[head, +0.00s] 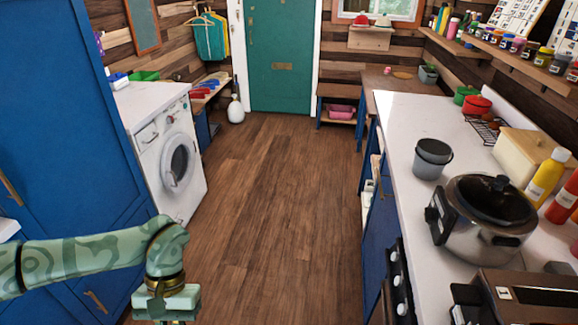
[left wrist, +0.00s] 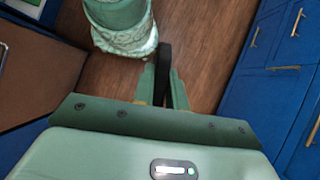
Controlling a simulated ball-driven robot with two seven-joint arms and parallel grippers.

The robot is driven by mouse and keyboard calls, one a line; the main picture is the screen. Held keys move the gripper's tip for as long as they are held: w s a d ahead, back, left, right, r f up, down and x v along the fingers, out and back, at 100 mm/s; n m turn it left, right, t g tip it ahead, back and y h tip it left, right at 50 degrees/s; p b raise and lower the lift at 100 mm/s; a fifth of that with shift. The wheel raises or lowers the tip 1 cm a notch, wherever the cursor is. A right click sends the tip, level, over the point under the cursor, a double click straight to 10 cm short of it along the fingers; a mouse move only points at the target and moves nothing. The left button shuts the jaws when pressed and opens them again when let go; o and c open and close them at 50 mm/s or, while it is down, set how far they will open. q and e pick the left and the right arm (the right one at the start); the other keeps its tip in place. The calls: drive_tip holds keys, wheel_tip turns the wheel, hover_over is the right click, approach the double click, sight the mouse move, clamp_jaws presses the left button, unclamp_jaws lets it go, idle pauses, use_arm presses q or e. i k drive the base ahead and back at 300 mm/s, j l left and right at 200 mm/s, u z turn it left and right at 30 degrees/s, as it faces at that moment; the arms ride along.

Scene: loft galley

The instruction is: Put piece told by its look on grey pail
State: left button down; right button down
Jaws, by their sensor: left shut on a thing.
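The grey pail (head: 428,168) stands upright on the white counter at the right of the head view, with a dark round top or rim section. My left gripper (left wrist: 163,72) is shut on a thin black piece (left wrist: 165,53) that sticks out past its fingertips in the left wrist view. The piece is seen edge-on, so its full shape is hidden. In the head view my left wrist is at the bottom left, over the floor and far from the pail; its fingers and the piece do not show there. My right gripper is not in view.
A slow cooker (head: 487,215) stands just in front of the pail, with a toaster (head: 530,300) nearer. A wooden bread box (head: 525,152), a wire rack (head: 487,130) and red pot (head: 476,106) are beyond. Open floor lies between the washing machine (head: 165,150) and counter.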

sight(431, 160)
drive_tip(key=i+j+u, duration=0.4)
drive_tip(key=i, duration=0.45)
drive_tip(key=i+z, duration=0.85)
drive_tip(key=i+j+z, duration=0.15)
drive_tip(key=i+z, duration=0.15)
drive_tip(key=z, duration=0.15)
